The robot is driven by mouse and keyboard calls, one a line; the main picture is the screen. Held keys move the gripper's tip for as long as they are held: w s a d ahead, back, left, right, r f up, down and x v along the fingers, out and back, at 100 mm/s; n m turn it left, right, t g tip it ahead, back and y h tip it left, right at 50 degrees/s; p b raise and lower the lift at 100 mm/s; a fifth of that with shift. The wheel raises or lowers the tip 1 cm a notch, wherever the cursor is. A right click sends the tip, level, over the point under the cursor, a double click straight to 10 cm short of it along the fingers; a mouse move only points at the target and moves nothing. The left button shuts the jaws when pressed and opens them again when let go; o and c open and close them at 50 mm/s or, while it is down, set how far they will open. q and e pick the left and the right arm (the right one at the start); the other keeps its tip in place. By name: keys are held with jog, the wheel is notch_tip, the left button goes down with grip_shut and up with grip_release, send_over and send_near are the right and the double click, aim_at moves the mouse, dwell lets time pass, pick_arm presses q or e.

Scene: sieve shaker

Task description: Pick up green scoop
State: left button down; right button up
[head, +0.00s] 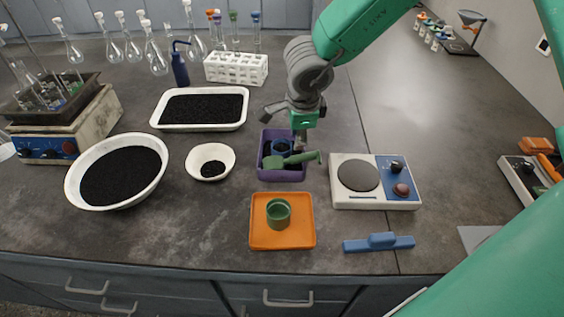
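The green scoop (295,159) lies across the purple bin (265,176), its bowl to the left and its handle reaching past the bin's right wall. My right gripper (298,122) is above the back of the bin, behind the scoop in the picture. Its grey fingers look spread, with one pointing left and one pointing down, and nothing shows in them. The gap between gripper and scoop is hard to judge. My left gripper is not in view.
An orange tray (310,242) with a green cup (278,213) is in front. A hotplate (375,204) stands right, a small white bowl (198,155) left. A blue brush-like tool (379,242) lies near the front edge.

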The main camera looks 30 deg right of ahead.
aim_at(299, 156)
jog(key=x, duration=0.3)
jog(key=d+x, duration=0.1)
jog(key=x, duration=0.2)
jog(key=shift+w+d+f+b, duration=0.1)
jog(key=shift+b, duration=0.25)
jog(key=shift+f, duration=0.55)
jog(key=x, duration=0.3)
jog(key=shift+a+f+b, duration=0.2)
jog(key=shift+f+b, duration=0.1)
jog(key=shift+f, duration=0.15)
jog(key=shift+d, duration=0.25)
jog(key=shift+c, duration=0.3)
grip_shut()
